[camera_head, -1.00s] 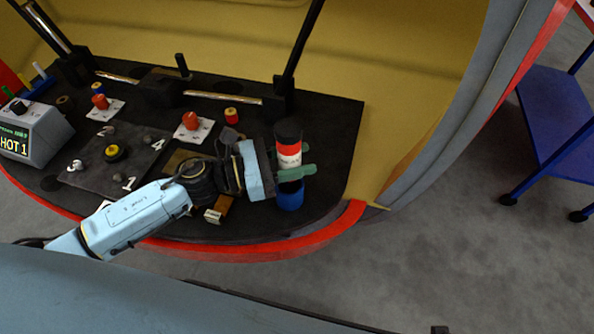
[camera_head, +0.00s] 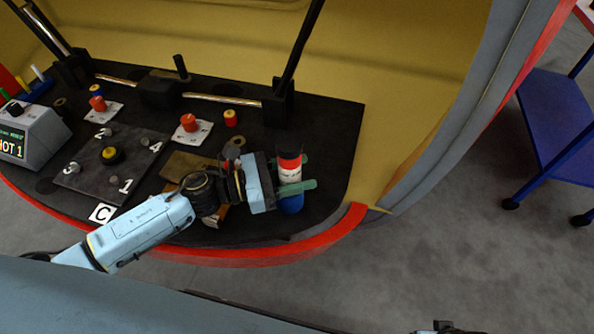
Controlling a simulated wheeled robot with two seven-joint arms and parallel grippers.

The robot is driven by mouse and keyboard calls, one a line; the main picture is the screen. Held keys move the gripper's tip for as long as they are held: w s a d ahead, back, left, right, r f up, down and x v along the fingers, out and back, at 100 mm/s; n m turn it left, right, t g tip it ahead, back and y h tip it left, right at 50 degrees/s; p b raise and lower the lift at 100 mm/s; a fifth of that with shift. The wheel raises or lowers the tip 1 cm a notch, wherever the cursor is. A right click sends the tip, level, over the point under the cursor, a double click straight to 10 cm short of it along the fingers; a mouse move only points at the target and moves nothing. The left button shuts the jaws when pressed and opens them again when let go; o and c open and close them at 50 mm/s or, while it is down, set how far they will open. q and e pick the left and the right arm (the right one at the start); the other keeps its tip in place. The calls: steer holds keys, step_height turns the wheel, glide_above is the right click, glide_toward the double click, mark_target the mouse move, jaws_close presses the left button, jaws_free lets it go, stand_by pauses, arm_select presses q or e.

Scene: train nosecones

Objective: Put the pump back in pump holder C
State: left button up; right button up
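The upright cylinder (camera_head: 289,167) that I take for the pump has a dark top, a red band and a white band, and stands at the right part of the black deck. My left gripper (camera_head: 298,173) has its green fingers on either side of it and looks shut on it. A blue part (camera_head: 291,204) shows directly under the front finger. I cannot tell whether it is the pump's base or a separate cup. A white card marked C (camera_head: 102,213) lies at the deck's front left. My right gripper is not recognisable in view.
A grey box reading HOT 1 (camera_head: 28,135) stands at the left. A numbered plate (camera_head: 110,165), red-topped parts on white cards (camera_head: 188,122) and a red-yellow piece (camera_head: 231,118) are on the deck. Dark posts rise behind. A blue cart (camera_head: 555,110) stands at the right.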

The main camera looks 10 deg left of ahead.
arm_select(q)
steer(key=shift+o, duration=1.1)
steer(key=shift+r, duration=0.15)
steer(key=v, duration=1.2)
